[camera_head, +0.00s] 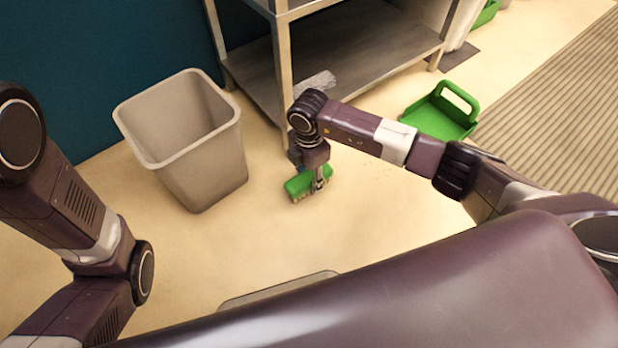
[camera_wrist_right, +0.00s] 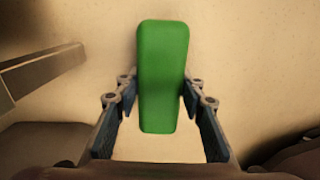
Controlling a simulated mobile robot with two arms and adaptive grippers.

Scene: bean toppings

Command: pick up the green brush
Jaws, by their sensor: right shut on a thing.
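The green brush (camera_head: 298,186) is on or just above the beige floor, between the bin and the metal shelf; I cannot tell whether it touches the floor. Its pale bristles face down. My right gripper (camera_head: 317,181) points down over it and is shut on it. In the right wrist view the brush (camera_wrist_right: 163,75) shows as a long green block between the two fingers of the right gripper (camera_wrist_right: 163,90). My left arm shows at the left edge of the head view, but its gripper is out of view.
A grey open bin (camera_head: 190,140) stands left of the brush. A metal shelf (camera_head: 350,55) stands behind it, with its leg close to my right wrist. A green dustpan (camera_head: 432,113) lies on the floor to the right, near a ribbed mat (camera_head: 560,110).

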